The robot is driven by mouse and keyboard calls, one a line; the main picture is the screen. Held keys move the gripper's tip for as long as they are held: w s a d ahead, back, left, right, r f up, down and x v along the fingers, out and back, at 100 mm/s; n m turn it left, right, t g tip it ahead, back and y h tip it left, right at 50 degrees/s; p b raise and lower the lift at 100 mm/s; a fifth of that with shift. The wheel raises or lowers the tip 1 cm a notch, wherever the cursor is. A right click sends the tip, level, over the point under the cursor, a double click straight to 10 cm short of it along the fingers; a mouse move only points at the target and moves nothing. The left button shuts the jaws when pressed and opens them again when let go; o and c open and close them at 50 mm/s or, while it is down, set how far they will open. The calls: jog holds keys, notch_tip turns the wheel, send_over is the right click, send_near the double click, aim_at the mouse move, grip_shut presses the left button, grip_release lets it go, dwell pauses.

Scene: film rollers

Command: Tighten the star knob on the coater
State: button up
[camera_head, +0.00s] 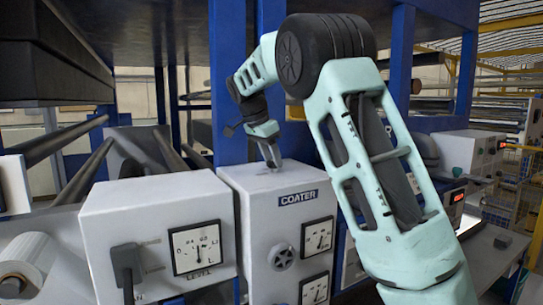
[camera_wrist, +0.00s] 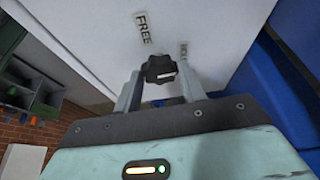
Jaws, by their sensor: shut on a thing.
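In the head view my gripper (camera_head: 272,157) reaches down to the top of the coater. The knob is too small or hidden to make out there. In the wrist view a "FREE" label (camera_wrist: 143,28) and a second, partly hidden label (camera_wrist: 183,52) lie beyond the knob.
A grey box with a meter (camera_head: 197,245) and a plugged cable stands left of the coater. A blue post (camera_head: 231,100) rises right behind the coater, close to my arm. Dark rollers (camera_head: 60,142) lie at the left. A white roll (camera_head: 25,262) is at the lower left.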

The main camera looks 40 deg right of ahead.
dwell(0.3)
jog(key=o, duration=1)
jog(key=v, duration=1.7)
jog(key=shift+r, duration=0.25)
